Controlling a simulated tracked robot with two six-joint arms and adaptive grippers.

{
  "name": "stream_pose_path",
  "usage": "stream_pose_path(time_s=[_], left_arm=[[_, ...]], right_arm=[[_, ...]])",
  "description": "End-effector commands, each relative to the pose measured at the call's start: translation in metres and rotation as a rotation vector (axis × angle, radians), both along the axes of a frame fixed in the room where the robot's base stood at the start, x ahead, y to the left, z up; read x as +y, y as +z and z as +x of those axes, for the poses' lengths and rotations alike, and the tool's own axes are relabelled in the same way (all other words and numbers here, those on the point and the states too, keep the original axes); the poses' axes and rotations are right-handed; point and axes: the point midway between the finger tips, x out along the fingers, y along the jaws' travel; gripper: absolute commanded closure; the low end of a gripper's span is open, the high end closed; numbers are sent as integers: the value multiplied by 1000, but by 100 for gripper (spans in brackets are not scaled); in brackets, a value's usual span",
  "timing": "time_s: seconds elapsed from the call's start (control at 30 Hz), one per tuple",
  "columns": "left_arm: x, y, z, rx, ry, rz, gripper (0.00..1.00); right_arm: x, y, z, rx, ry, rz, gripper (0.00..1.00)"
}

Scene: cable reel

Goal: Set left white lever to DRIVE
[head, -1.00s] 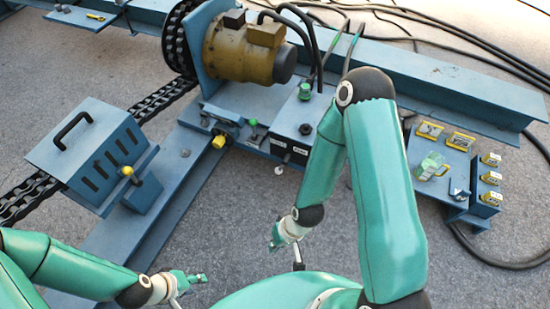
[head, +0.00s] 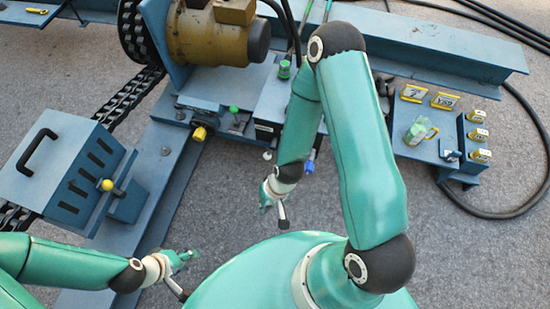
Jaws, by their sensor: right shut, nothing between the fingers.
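A small white round knob (head: 267,155), apparently the tip of the left white lever, shows at the front edge of the blue control box (head: 270,108) in the head view. The lever's shaft and setting are too small to tell, and its label is unreadable. My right gripper (head: 264,200) is shut and empty, a little below the white knob in the picture and apart from it. My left gripper (head: 185,258) hangs at the lower left over the floor, away from the box; its finger opening is unclear. My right arm hides the right side of the box.
A blue knob (head: 309,167) shows right of my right forearm. A yellow-brown motor (head: 215,38) stands behind the box. A vented blue housing (head: 65,170) with a black handle is at left. A side panel with yellow labels (head: 425,130) is at right. Grey floor lies clear in front.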

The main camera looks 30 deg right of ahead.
Motion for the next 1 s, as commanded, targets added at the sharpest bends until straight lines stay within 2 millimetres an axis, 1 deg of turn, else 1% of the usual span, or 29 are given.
stream_pose_path(time_s=[0.03, 0.07, 0.1, 0.17, 0.2, 0.27, 0.3, 0.37, 0.4, 0.47, 0.5, 0.57, 0.6, 0.7, 0.8, 0.9, 1.0], left_arm=[[0, -22, 0, 0, 0, 0, 60], [0, -31, 0, 0, 0, 0, 60], [0, -44, 0, 0, 0, 0, 60], [0, -65, 0, 0, 0, 0, 60], [0, -81, 0, 1, 0, 0, 60], [0, -105, 0, 1, 0, 0, 60], [0, -121, 0, 1, 0, 0, 60], [0, -144, 0, 1, 0, 0, 60], [0, -159, 0, 1, 0, 0, 60], [0, -179, 0, 1, 0, 0, 60], [0, -191, 0, 0, 0, 0, 60], [0, -206, 0, 0, 0, 0, 60], [0, -215, 0, 0, 0, 0, 60], [0, -230, 0, 0, 0, 0, 60], [0, -238, 0, 0, 0, 0, 60], [0, -240, 0, 0, 0, 0, 60], [0, -241, 0, 0, 0, 0, 60]], right_arm=[[-12, -27, 8, 24, -88, -11, 100], [-19, -39, 14, 43, -151, -17, 100], [-29, -57, 21, 73, -247, -24, 100], [-47, -87, 34, 123, -419, -26, 100], [-60, -107, 43, 159, -548, -22, 100], [-81, -139, 58, 213, -756, -1, 100], [-95, -158, 68, 248, -898, 22, 100], [-117, -186, 86, 292, -1112, 73, 100], [-131, -202, 97, 318, -1247, 114, 100], [-154, -224, 115, 351, -1440, 183, 100], [-170, -235, 127, 367, -1561, 237, 100], [-193, -249, 144, 382, -1720, 322, 100], [-207, -256, 154, 387, -1810, 376, 100], [-239, -266, 173, 390, -1981, 496, 100], [-259, -270, 185, 387, -2076, 577, 100], [-267, -272, 191, 387, -2116, 615, 100], [-266, -278, 196, 388, -2123, 620, 100]])
